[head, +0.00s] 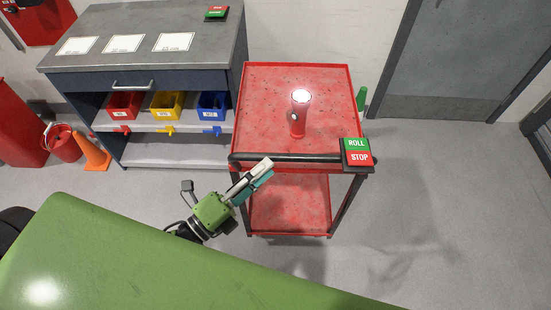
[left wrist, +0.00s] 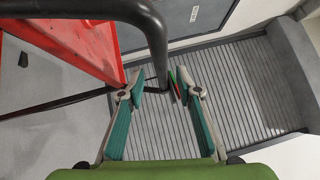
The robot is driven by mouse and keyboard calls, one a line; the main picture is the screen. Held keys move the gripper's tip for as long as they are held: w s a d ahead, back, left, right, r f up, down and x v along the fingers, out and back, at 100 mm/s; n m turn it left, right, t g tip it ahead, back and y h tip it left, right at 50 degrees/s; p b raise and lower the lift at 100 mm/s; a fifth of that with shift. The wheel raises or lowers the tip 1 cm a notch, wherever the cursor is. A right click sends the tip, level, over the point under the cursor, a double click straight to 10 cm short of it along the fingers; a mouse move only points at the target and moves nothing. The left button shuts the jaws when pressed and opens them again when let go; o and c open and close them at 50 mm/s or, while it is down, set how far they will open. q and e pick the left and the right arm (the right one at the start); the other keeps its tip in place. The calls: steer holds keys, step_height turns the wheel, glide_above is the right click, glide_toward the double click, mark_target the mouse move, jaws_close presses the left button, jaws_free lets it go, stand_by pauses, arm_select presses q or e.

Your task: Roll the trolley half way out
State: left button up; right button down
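The red trolley (head: 265,95) stands beside the grey workbench, with a red top tray, a lower shelf (head: 290,205) and a black handle bar (head: 310,158) along its near side. A box with a green ROLL button (head: 356,144) and a red STOP button (head: 359,158) sits at the handle's right end. My left gripper (head: 266,168) is at the left part of the handle. In the left wrist view its fingers (left wrist: 160,88) are apart, with the dark bar (left wrist: 155,35) showing beyond and between the tips; contact is unclear. My right gripper is not in view.
A red cylinder with a glowing top (head: 298,120) stands on the tray. A grey door (head: 450,60) is at back right. Floor right of the trolley is clear.

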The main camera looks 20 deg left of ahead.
arm_select(q)
steer(key=r+v, duration=0.1)
steer(key=v, duration=0.5)
steer(key=shift+f, duration=0.55)
steer(key=shift+s, duration=0.1)
steer(key=s+a+f+n+g+y, duration=0.1)
steer(key=a+f+n+g+y, duration=0.3)
steer(key=f, duration=0.7)
steer(key=s+f+n+y, duration=0.1)
steer(key=s+f+n, duration=0.1)
steer(key=f+n, duration=0.65)
steer(key=s+a+f+n+g+y, duration=0.1)
steer(key=a+f+n+g+y, duration=0.15)
steer(key=f, duration=1.15)
steer(key=s+f+n+g+y, duration=0.1)
steer(key=s+f+n+g, duration=0.3)
steer(key=s+f, duration=0.5)
steer(key=s+f+n+g+y, duration=0.1)
steer(key=s+f+n+g, duration=0.3)
steer(key=s+f, duration=0.5)
steer(key=s+d+g, duration=0.1)
steer(key=s, duration=0.4)
steer(key=shift+f, duration=0.35)
steer(key=shift+g, duration=0.25)
